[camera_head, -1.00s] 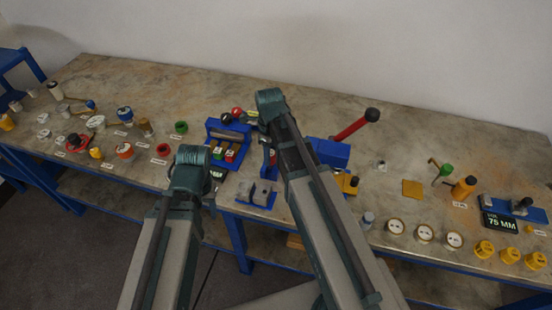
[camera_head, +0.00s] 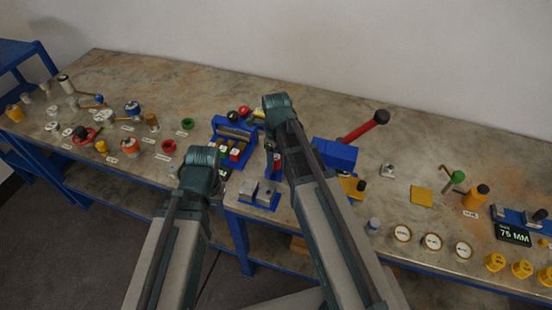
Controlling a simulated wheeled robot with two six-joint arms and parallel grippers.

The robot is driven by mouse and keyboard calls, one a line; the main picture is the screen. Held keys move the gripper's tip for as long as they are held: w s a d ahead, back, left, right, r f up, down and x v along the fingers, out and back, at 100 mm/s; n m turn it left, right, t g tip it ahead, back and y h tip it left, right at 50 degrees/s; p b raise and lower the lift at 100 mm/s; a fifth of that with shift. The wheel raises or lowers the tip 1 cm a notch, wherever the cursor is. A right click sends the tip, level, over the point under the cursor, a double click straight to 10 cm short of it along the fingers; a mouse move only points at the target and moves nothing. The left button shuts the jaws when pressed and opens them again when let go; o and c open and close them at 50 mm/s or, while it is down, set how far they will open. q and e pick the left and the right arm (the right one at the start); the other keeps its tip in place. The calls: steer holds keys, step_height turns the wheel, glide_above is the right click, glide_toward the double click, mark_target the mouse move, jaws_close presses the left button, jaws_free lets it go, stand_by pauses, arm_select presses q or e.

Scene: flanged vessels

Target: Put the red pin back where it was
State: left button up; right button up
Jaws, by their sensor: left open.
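I cannot pick out the red pin for certain. A blue rack (camera_head: 219,122) stands at mid-bench, with red, green and dark pieces in it; a small red piece (camera_head: 234,155) shows at its front. A red ball-shaped knob (camera_head: 243,112) is at its back. My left gripper (camera_head: 219,186) is open, mostly hidden by its own wrist, in front of the rack. My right gripper (camera_head: 272,150) is beyond its wrist, by the rack's right side; its fingers are hidden or too small to read.
A blue block (camera_head: 335,154) with a red lever (camera_head: 361,129) stands right of my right arm. A grey-and-blue fixture (camera_head: 259,194) sits at the front edge. Several flanged vessels and caps fill the left; white dials and yellow caps (camera_head: 494,262) line the right.

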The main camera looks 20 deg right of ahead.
step_height(320, 180, up, 13)
steer(key=p, duration=1.3)
steer(key=s+a+n, duration=0.5)
steer(key=s+n, duration=0.2)
steer(key=n, duration=0.8)
steer(key=s+a+n+h, duration=0.1)
steer(key=s+a+n, duration=0.4)
steer(key=n, duration=1)
steer(key=shift+s+a, duration=0.2)
steer(key=shift+s, duration=1)
steer(key=shift+f+b, duration=0.45)
steer(key=shift+b, duration=0.05)
